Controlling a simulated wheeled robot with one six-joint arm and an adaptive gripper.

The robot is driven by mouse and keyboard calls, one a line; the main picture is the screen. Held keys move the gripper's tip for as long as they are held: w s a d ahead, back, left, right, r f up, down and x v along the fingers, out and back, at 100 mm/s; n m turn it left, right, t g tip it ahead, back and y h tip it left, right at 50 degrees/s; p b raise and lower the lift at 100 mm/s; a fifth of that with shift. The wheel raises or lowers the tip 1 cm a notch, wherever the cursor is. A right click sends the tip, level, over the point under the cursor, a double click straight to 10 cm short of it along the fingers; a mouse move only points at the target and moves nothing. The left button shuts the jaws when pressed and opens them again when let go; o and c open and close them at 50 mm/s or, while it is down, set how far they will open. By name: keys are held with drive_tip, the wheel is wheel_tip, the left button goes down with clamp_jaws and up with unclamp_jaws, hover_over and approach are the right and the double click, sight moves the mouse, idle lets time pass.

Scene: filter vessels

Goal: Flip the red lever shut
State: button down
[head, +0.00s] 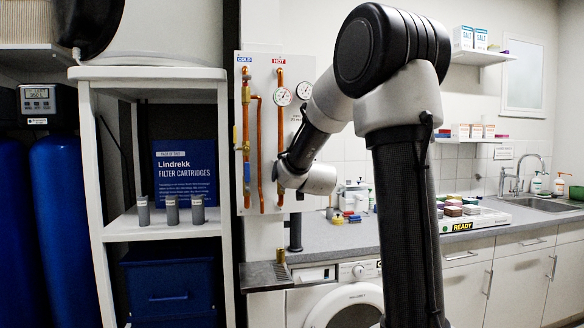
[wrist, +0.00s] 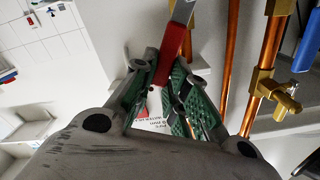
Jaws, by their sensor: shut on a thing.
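The red lever (wrist: 173,50) is in the wrist view, a red sleeve on a flat grey metal handle that runs up to the top edge. My gripper (wrist: 165,72) is shut on the red sleeve, its green-padded fingers on either side of it. The lever's pivot is out of the wrist view. In the head view my arm and wrist are in front of the pipe board (head: 263,92) at the hot pipe (head: 280,130), and hide the lever and my fingertips.
A cold pipe (head: 246,120) with a blue lever (head: 247,173) is left of the hot pipe. A brass valve (wrist: 272,92) sits close to the right in the wrist view. A shelf unit (head: 150,72) stands left, a counter (head: 345,236) right.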

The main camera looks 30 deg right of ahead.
drive_tip(key=s+d+f+m, duration=0.1)
drive_tip(key=d+f+m, duration=0.3)
drive_tip(key=f+m, duration=0.3)
drive_tip(key=shift+m, duration=2.9)
drive_tip(key=shift+s+f, duration=0.1)
drive_tip(key=shift+s, duration=0.05)
drive_tip(key=c, duration=1.4)
unclamp_jaws()
drive_tip(key=v, duration=1.2)
